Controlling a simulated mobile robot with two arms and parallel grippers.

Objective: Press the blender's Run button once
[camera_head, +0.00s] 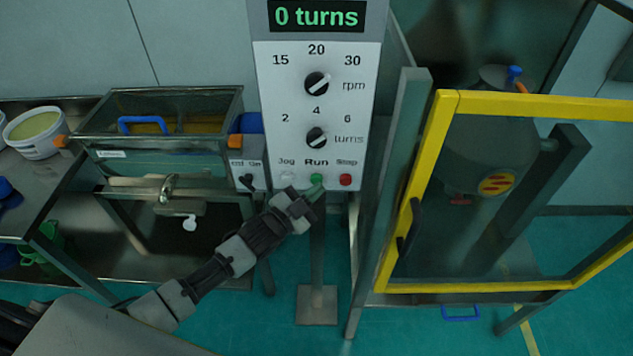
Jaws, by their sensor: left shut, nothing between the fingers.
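The blender's control panel (344,110) stands upright at the top middle, and its display (317,16) reads "0 turns". The green Run button (317,180) is at the panel's lower edge, between the pale Jog button (287,179) and the red Stop button (345,180). My left gripper (310,197) is shut and empty, just below and left of the Run button. Whether it touches the button I cannot tell. The blender vessel (488,150) is behind the yellow-framed guard (446,120) on the right. My right gripper is not in view.
The steel sieve box (150,165) with a blue handle stands left of the panel. A white tub (35,135) sits on the far-left bench. The panel's post (317,260) stands on the green floor. A grey guard post (390,180) is close right of the panel.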

